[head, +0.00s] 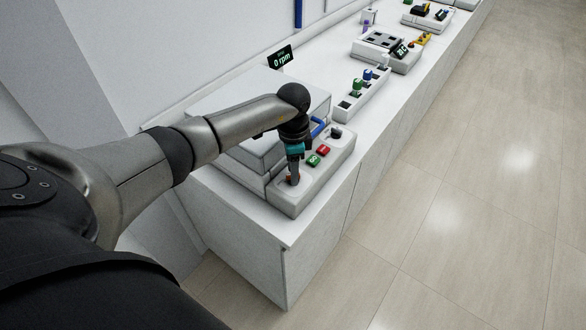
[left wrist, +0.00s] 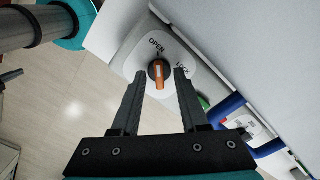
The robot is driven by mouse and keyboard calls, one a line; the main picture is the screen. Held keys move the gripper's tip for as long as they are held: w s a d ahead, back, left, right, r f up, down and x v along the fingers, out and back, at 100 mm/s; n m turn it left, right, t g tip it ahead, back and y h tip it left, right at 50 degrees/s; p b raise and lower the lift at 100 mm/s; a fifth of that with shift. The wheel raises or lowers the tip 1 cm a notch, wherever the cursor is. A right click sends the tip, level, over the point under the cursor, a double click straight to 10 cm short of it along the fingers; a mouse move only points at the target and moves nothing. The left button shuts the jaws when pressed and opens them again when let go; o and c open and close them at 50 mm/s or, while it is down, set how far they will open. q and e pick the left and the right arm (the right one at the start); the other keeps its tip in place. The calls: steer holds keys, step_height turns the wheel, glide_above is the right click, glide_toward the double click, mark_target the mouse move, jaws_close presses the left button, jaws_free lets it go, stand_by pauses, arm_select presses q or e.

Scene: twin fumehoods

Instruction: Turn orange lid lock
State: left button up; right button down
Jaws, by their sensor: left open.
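The orange lid lock (left wrist: 159,75) is a knob with an orange bar on a dark round base. It sits on a pale plate marked OPEN above it and LOCK to its right in the left wrist view. I cannot tell which mark it points to. My left gripper (left wrist: 160,72) is open, with one dark finger on each side of the knob and a gap showing. In the head view my left gripper (head: 292,177) points down at the near end of the machine's front panel (head: 287,203) and mostly hides the knob. My right gripper is not in view.
The panel also has a green button (head: 313,160), a red button (head: 323,150) and a black knob (head: 336,133). A blue handle (head: 318,127) is close to my arm. The display (head: 282,58) reads 0 rpm. A rack with coloured-cap tubes (head: 362,93) stands farther along the bench.

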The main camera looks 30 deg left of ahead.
arm_select(q)
step_height(320, 180, up, 15)
steer(key=shift+b, duration=0.3)
stand_by(0.3)
steer(key=shift+r, duration=0.1)
